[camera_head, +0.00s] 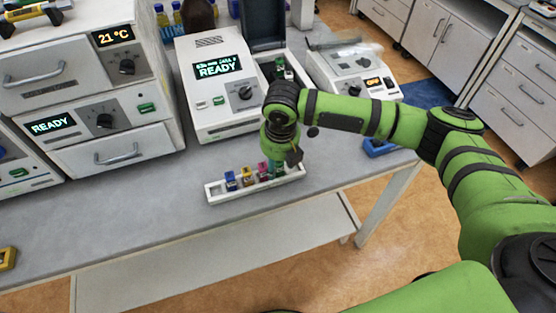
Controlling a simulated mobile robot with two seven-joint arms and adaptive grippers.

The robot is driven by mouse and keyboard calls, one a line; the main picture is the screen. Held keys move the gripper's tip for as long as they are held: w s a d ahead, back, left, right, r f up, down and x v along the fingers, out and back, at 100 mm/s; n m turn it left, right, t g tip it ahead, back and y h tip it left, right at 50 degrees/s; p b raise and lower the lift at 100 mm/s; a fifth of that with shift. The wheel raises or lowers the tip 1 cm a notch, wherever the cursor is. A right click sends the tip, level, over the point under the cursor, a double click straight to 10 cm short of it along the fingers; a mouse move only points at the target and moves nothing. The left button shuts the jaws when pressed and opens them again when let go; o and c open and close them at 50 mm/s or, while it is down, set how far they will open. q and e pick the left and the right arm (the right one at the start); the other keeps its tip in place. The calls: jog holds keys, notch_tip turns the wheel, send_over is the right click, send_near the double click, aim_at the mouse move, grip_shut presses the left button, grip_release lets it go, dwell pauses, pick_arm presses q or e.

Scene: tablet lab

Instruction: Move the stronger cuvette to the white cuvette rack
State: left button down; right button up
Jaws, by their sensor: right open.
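A white cuvette rack (214,196) stands near the front edge of the bench. Several small coloured cuvettes stand in it in a row: a blue-capped one (230,182), a yellow one (247,177) and a pink one (262,171) show. My right gripper (277,166) points down over the right part of the rack, open, and partly hides what stands there. Whether it touches a cuvette I cannot tell. Another small cuvette-like piece with a green part (280,66) sits in the open well of the photometer (214,66). Which cuvette is stronger does not show. My left gripper is not in view.
A stacked instrument with a 21 °C display (113,36) stands at the left. A smaller white device (357,64) stands right of the photometer, behind my right arm. A blue item (380,147) lies near the bench's right edge.

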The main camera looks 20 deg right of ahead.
notch_tip(320, 180, up, 12)
jog(key=s+b, duration=0.1)
jog(key=b, duration=0.1)
jog(key=shift+s, duration=0.25)
jog(key=shift+r, duration=0.1)
dwell(1.2)
